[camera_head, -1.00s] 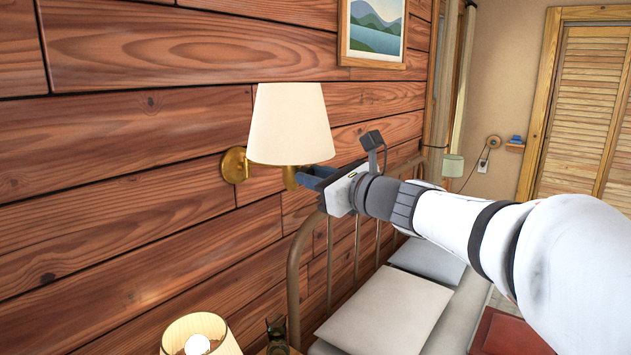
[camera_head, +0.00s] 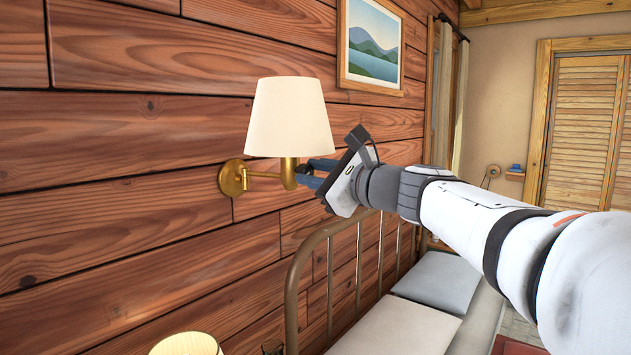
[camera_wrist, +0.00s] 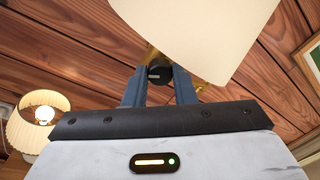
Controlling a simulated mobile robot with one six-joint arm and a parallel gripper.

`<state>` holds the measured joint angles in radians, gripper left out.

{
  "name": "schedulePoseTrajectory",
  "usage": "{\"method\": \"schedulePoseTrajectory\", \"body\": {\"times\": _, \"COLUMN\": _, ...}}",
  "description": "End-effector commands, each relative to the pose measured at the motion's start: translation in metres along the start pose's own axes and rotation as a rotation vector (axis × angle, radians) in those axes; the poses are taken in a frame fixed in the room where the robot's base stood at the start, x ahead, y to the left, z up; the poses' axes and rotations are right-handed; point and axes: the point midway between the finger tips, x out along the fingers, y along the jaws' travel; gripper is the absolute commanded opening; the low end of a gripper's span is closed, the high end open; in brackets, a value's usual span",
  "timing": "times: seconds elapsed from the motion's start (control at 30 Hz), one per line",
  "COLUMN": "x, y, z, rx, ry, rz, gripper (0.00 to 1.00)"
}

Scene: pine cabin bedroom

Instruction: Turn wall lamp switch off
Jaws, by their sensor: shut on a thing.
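The wall lamp (camera_head: 289,117) has a cream shade and a brass arm fixed to the plank wall by a round brass plate (camera_head: 231,178). In the wrist view its shade (camera_wrist: 205,35) fills the top. A dark round switch knob (camera_wrist: 158,73) below the shade sits between my gripper's two blue fingers (camera_wrist: 158,82). In the head view my gripper (camera_head: 308,173) reaches in from the right, just under the shade at the brass socket. It is shut on the switch knob.
A bed with a metal headboard (camera_head: 293,285) and pillows (camera_head: 437,280) stands below my arm. A table lamp (camera_head: 187,345) is at the bottom; its bright bulb (camera_wrist: 44,115) shows in the wrist view. A framed picture (camera_head: 371,45) hangs above right.

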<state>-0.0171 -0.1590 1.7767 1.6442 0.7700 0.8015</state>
Motion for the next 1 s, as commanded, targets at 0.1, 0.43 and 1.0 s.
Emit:
{"method": "schedulePoseTrajectory", "body": {"times": 0.1, "x": 0.0002, "y": 0.0002, "z": -0.0006, "rx": -0.003, "ry": 0.001, "rz": 0.001, "gripper": 0.01}}
{"method": "schedulePoseTrajectory", "body": {"times": 0.43, "x": 0.0002, "y": 0.0003, "z": -0.0005, "rx": -0.001, "ry": 0.001, "rz": 0.001, "gripper": 0.32}}
{"method": "schedulePoseTrajectory", "body": {"times": 1.0, "x": 0.0002, "y": -0.0004, "z": 0.001, "rx": -0.001, "ry": -0.001, "rz": 0.0, "gripper": 0.46}}
